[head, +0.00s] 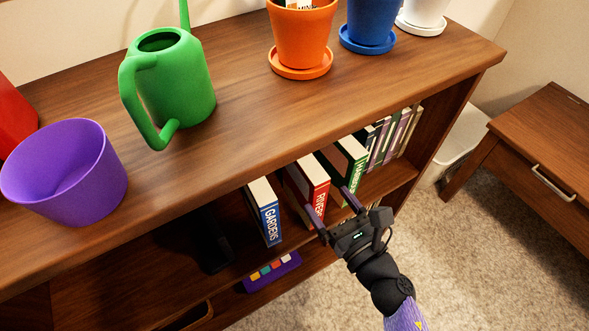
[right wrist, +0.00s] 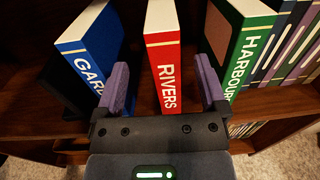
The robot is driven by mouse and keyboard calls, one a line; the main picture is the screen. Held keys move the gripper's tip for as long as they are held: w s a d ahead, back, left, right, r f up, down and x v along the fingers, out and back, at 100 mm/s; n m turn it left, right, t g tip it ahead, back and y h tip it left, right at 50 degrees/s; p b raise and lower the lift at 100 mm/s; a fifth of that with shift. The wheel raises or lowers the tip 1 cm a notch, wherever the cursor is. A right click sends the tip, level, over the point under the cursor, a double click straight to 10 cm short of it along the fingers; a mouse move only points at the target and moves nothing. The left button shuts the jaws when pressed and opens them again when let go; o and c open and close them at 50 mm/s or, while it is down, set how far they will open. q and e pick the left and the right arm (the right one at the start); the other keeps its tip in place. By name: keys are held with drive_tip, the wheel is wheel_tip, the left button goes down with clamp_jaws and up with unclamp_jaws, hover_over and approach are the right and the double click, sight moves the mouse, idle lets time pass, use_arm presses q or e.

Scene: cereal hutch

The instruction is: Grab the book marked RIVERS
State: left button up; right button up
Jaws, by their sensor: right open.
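The red book marked RIVERS (head: 319,196) stands upright on the upper shelf of the wooden hutch. Its spine faces out, and it also shows in the right wrist view (right wrist: 166,75). My right gripper (head: 334,211) is open in front of it. In the right wrist view the purple fingers (right wrist: 163,85) are on either side of the red spine, with a gap on each side. How deep they reach along the book is hard to tell. My left gripper does not show.
A blue book GARDENS (head: 267,213) stands left of it and a green book HARBOUR (right wrist: 236,55) right, with slim volumes (head: 392,138) beyond. On the hutch top (head: 230,150) stand a green watering can (head: 185,85), a purple pot (head: 65,175) and an orange pot (head: 301,40).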

sight(312, 174)
drive_tip(key=b+x, duration=0.1)
drive_tip(key=x, duration=0.6)
drive_tip(key=shift+w+d+r, duration=0.1)
drive_tip(key=shift+w, duration=0.2)
clamp_jaws()
idle(0.5)
idle(0.4)
